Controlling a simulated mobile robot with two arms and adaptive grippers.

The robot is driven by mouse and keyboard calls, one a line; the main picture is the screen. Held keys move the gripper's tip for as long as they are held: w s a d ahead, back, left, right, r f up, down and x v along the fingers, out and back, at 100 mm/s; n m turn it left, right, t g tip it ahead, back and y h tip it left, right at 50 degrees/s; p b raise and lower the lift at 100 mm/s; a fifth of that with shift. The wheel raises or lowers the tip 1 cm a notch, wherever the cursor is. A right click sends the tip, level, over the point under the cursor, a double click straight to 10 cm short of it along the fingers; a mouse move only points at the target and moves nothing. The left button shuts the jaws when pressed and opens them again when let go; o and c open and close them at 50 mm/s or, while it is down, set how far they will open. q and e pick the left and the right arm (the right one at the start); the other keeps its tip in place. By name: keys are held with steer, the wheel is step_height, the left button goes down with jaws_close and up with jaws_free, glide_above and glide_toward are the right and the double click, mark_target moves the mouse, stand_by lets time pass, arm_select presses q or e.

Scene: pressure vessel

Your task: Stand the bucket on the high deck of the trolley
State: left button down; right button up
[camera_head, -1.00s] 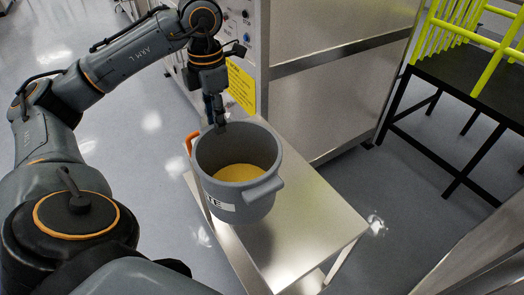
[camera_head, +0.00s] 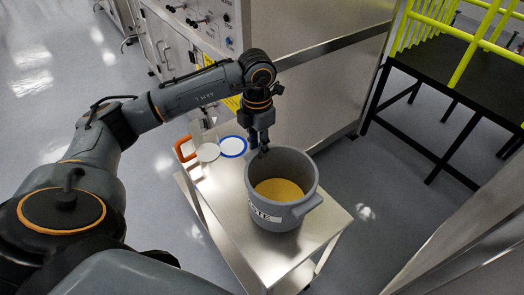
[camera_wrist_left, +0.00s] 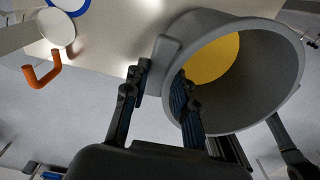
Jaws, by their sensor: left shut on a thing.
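The bucket (camera_head: 316,180) is grey, with a white label and yellow contents, and looks upright. My left gripper (camera_head: 262,146) is shut on its far-left rim in the head view. In the left wrist view one finger of the gripper (camera_wrist_left: 160,95) is inside the bucket (camera_wrist_left: 285,75) and the other outside its wall. The trolley (camera_head: 262,268) has a bright metal deck directly under the bucket. I cannot tell whether the bucket's base touches the deck.
A pale cylindrical thing (camera_head: 208,152) with an orange handle (camera_head: 184,148) and a blue-rimmed white disc (camera_head: 233,146) are at the deck's far-left end. A steel cabinet (camera_head: 325,95) stands behind the trolley. A black platform with yellow rails (camera_head: 455,80) is at right.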

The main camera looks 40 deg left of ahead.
arm_select(q)
steer(key=shift+w+d+f, duration=0.3)
steer(key=shift+d+f, duration=0.05)
steer(key=shift+f, duration=0.05)
step_height(320, 180, down, 3)
steer(key=shift+w+d+r+p, duration=0.1)
steer(key=shift+r+p, duration=0.05)
steer(key=shift+p, duration=0.9)
steer(key=shift+f, duration=0.4)
steer(key=c, duration=1.1)
jaws_free()
